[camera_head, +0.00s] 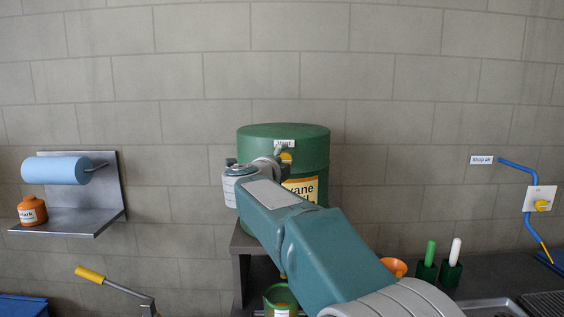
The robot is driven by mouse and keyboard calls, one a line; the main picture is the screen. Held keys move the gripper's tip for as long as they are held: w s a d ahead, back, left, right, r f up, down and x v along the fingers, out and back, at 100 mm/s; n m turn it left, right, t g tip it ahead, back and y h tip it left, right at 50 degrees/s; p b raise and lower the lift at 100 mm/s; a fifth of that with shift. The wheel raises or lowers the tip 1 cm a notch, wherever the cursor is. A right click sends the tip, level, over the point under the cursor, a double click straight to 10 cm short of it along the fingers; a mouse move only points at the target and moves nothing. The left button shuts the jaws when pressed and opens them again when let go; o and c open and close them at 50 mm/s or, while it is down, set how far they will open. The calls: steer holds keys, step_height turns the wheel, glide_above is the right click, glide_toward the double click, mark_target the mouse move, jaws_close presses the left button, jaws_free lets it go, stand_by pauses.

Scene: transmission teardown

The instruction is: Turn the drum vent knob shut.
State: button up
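The green drum (312,148) stands on a dark stand against the block wall. A small white "Vent" label (285,142) is near its top. Below the label a yellow knob (287,157) shows in part, its left and lower sides hidden by my arm. My teal arm reaches up from the lower right across the drum's front. A small grey part of what looks like my gripper (279,151) is right at the knob; I cannot tell if it touches. The fingers are mostly hidden, so their opening does not show.
A metal wall shelf (75,222) at left holds a blue roll (56,170) and an orange bottle (32,210). A yellow-handled lever (90,274) is below. At right are an orange funnel (394,267), green holders (450,272) and a blue air pipe (517,167).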

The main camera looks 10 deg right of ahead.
steer(key=shift+r, duration=0.15)
steer(key=shift+s+a, duration=0.2)
steer(key=shift+s, duration=0.05)
steer(key=v, duration=1.1)
steer(key=shift+a, duration=0.15)
steer(key=shift+s, duration=0.2)
